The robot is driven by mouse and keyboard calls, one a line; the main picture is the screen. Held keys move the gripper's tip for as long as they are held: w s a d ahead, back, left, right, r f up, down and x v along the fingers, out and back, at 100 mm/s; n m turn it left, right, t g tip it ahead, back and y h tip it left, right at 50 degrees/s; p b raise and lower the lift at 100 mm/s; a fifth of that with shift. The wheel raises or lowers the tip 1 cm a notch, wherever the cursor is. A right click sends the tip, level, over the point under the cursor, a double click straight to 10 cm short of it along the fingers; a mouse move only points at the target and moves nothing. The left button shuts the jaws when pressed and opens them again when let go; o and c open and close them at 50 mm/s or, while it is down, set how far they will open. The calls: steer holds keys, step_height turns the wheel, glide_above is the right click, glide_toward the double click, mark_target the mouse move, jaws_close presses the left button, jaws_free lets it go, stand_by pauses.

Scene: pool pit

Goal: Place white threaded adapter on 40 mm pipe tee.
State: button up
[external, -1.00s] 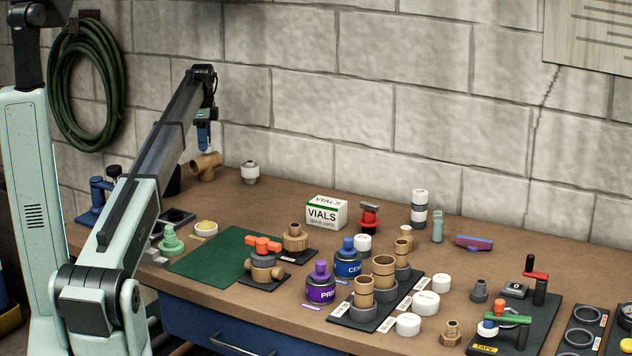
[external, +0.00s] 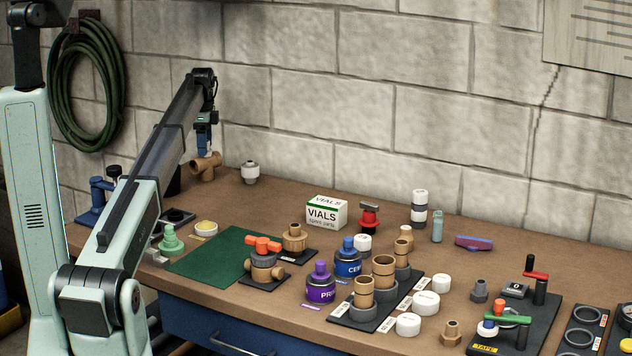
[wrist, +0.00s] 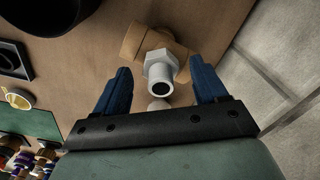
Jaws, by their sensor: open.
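The white threaded adapter (wrist: 161,73), with a hex collar and a dark bore, is between my gripper's fingers in the wrist view. It stands over the tan pipe tee (wrist: 138,40) and overlaps it; whether it is fully seated cannot be told. The tee also shows in the external view (external: 205,169), lying at the back left of the bench by the wall. My gripper (wrist: 162,92) is open, with a blue finger on each side of the adapter and gaps between. In the external view my gripper (external: 205,153) is just above the tee, and the adapter is largely hidden there.
A white-and-grey fitting (external: 250,173) stands right of the tee. It shows partly in the wrist view (wrist: 158,104). The block wall (external: 300,130) is close behind. Blue fittings (external: 98,192) stand to the left.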

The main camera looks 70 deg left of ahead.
step_height(320, 180, up, 12)
steer(key=shift+r, duration=0.15)
stand_by(0.5)
